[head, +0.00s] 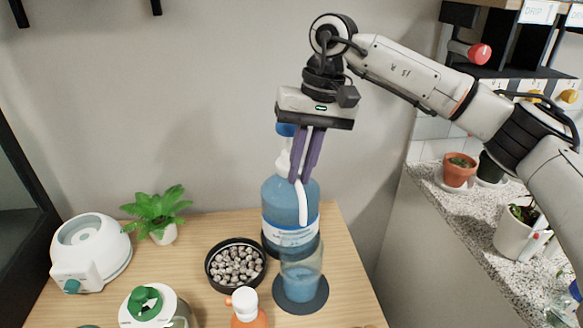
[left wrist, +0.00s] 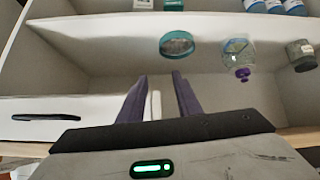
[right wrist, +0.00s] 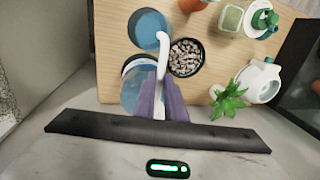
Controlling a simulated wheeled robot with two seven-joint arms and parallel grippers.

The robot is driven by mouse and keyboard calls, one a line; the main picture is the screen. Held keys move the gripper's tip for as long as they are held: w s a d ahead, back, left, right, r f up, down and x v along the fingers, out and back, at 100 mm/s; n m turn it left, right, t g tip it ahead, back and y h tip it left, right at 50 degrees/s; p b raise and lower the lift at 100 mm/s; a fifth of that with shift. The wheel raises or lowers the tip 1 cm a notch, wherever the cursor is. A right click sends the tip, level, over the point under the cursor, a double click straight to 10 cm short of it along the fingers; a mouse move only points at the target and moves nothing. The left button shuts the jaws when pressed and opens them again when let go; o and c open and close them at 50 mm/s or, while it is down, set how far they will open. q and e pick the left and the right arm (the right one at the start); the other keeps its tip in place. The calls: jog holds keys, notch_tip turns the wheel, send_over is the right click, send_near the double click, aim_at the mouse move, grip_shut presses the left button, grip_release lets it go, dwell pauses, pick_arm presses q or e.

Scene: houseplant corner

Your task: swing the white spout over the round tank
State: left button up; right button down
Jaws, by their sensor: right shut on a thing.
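The white spout (head: 302,203) curves down from the pump on a large blue bottle (head: 277,205). My right gripper (head: 299,178) points down and is shut on the spout; its purple fingers hide part of the pump. In the head view the spout points toward the front, its tip above and behind a clear round tank (head: 301,275) of blue liquid. In the right wrist view the spout (right wrist: 162,50) overlaps the right edge of the tank (right wrist: 145,28); the height between them is hard to judge.
The tank stands on a dark blue round mat (head: 308,303).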

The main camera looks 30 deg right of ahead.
jog(key=shift+d+r, duration=0.1)
jog(key=c, duration=1.8)
grip_release()
jog(key=r, duration=0.3)
jog(key=d+r, duration=0.1)
jog(key=r, duration=0.2)
jog(key=d+r, duration=0.1)
jog(key=r, duration=0.3)
jog(key=shift+s, duration=0.3)
